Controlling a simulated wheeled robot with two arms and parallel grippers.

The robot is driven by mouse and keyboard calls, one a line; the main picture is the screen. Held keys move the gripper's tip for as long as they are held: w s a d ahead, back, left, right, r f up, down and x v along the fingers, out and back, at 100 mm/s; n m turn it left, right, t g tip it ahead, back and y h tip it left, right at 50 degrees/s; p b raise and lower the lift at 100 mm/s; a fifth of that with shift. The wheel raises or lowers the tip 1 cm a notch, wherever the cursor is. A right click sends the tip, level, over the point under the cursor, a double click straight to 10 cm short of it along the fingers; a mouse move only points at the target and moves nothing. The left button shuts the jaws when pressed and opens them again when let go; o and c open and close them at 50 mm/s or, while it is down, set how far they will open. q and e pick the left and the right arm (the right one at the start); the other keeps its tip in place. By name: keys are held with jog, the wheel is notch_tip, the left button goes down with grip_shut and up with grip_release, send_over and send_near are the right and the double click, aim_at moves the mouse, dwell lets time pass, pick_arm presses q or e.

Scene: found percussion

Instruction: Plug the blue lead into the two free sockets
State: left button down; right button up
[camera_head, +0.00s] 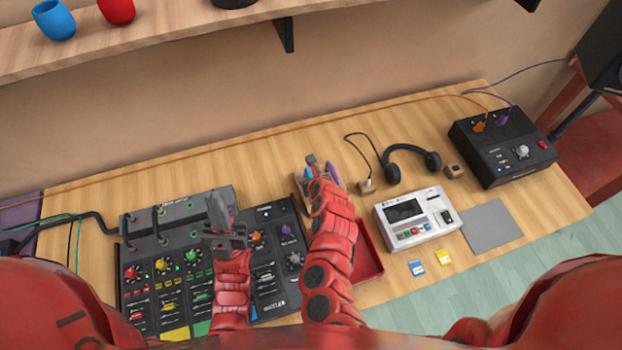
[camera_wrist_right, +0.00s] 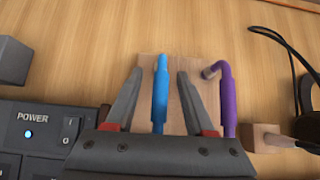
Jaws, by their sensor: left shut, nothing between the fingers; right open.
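The blue lead (camera_wrist_right: 160,95) stands in a small wooden holder (camera_wrist_right: 147,66) in the right wrist view, its plug pointing away from me. My right gripper (camera_wrist_right: 160,73) is open, one finger on each side of the blue lead, with gaps showing. A purple lead (camera_wrist_right: 227,100) stands in the same holder, just right of the right finger. In the head view my right gripper (camera_head: 312,164) hides most of the holder. My left gripper (camera_head: 220,212) is shut and empty above the mixer (camera_head: 165,285). I cannot make out the free sockets.
A red tray (camera_head: 370,268), a white device (camera_head: 418,219), headphones (camera_head: 433,160) and a black box (camera_head: 500,150) with orange and purple leads stand further right. A shelf (camera_head: 180,30) runs above the table.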

jog(key=shift+w+a+f, duration=0.1)
jog(key=shift+w+f, duration=0.2)
jog(key=shift+f, duration=0.2)
grip_shut()
